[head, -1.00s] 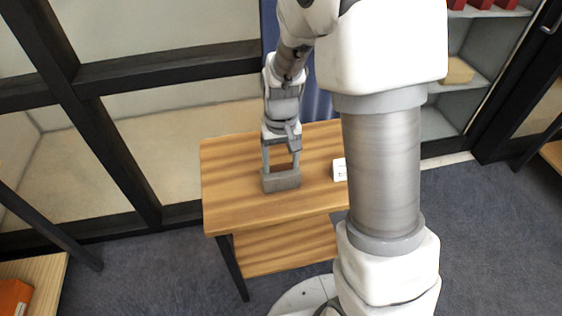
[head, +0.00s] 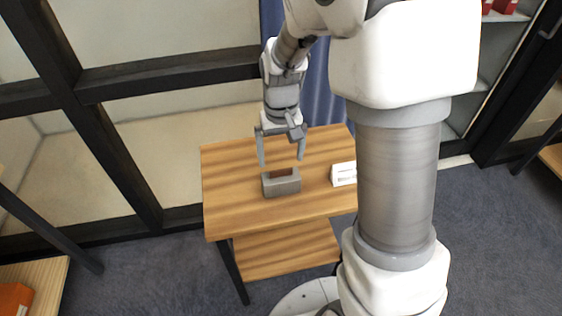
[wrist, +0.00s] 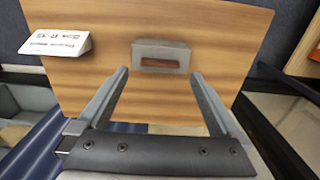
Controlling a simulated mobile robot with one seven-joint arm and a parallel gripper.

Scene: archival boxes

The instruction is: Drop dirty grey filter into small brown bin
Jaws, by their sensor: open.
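A small grey block (head: 281,188), which looks like the grey filter, rests on the wooden table. It has a reddish-brown strip at its top. In the wrist view the grey block (wrist: 160,49) shows a dark brown slot in its face; I cannot tell whether this is an opening or something inside. My gripper (head: 282,162) is open and empty, its fingers spread above and behind the block, apart from it. In the wrist view the block lies beyond and between the fingertips. I cannot make out a separate small brown bin.
A white sign with printed text (head: 343,174) stands on the table (head: 230,200) to the right of the block; it also shows in the wrist view (wrist: 56,43). The table's left and front are clear. Dark-framed glass panels (head: 180,70) and a blue curtain (head: 318,92) stand behind.

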